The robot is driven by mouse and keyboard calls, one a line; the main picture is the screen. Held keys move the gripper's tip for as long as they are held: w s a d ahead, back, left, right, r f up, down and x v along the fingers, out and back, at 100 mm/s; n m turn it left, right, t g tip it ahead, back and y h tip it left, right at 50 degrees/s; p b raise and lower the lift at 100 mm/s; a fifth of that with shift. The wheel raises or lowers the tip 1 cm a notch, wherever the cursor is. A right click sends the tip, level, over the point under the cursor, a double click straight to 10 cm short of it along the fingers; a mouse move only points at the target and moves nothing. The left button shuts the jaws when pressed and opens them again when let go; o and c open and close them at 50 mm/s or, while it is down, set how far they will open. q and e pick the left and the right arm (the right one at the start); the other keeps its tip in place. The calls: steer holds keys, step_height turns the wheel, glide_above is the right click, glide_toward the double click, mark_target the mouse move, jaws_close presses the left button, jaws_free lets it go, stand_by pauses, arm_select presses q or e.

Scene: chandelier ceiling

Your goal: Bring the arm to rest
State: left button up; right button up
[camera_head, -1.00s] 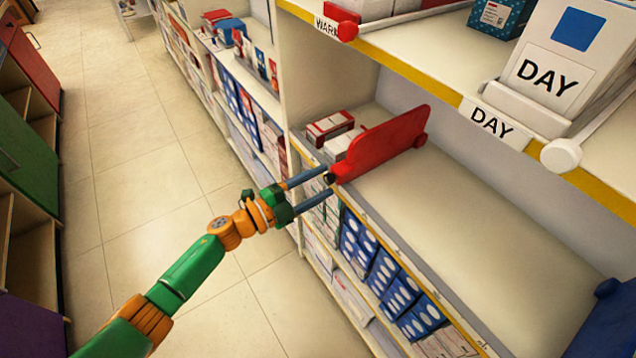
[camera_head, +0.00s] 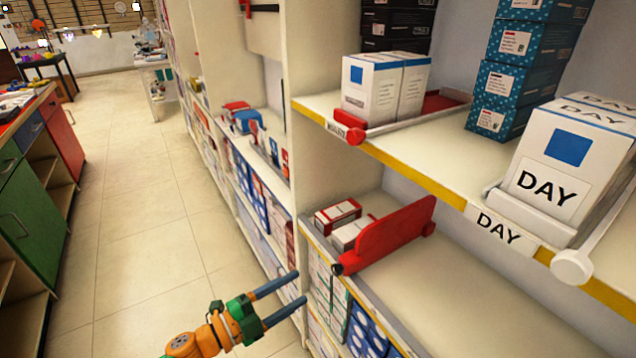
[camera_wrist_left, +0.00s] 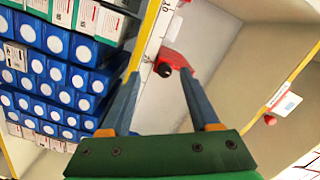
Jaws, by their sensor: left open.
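My left arm, orange and green, comes in at the bottom of the head view. Its left gripper (camera_head: 299,287) has two blue-grey fingers, which are apart with nothing between them. It is in front of the shelving, just left of the lower shelf's front edge. A red shelf divider (camera_head: 395,235) with a dark knob at its front end stands on that shelf, a little beyond the fingertips and apart from them. In the left wrist view, the open fingers (camera_wrist_left: 157,75) frame the shelf edge and the divider's knob (camera_wrist_left: 164,70). My right gripper is not seen.
Small boxes (camera_head: 338,216) lie beside the divider. White DAY boxes (camera_head: 560,160) and teal boxes (camera_head: 515,75) stand on the upper shelf (camera_head: 400,165), which juts out. Green and red cabinets (camera_head: 35,195) line the left. The tiled aisle (camera_head: 130,230) between is clear.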

arm_select(q)
steer(key=s+a+f+n+y+p, duration=0.1)
steer(key=s+a+f+n+y, duration=0.2)
steer(key=f, duration=0.4)
steer(key=s+a+f+n+g+y, duration=0.1)
steer(key=s+a+f+n+y, duration=0.1)
steer(key=a+f+n+y, duration=0.35)
steer(key=s+a+f+n+y+p, duration=0.1)
steer(key=s+a+f+n+y, duration=0.1)
steer(key=f+n, duration=0.45)
steer(key=s+f+n+g+y, duration=0.1)
steer(key=s+f+g, duration=0.2)
steer(key=s, duration=0.7)
steer(key=s+f+n+g+y, duration=0.1)
steer(key=s+f+n+g, duration=0.1)
steer(key=s+f, duration=0.4)
steer(key=s+f+n+g+y, duration=0.1)
steer(key=s+f+g, duration=0.3)
steer(key=s, duration=1)
steer(key=shift+f+n+g+p, duration=0.35)
steer(key=shift+f+n, duration=0.15)
steer(key=shift+f, duration=0.3)
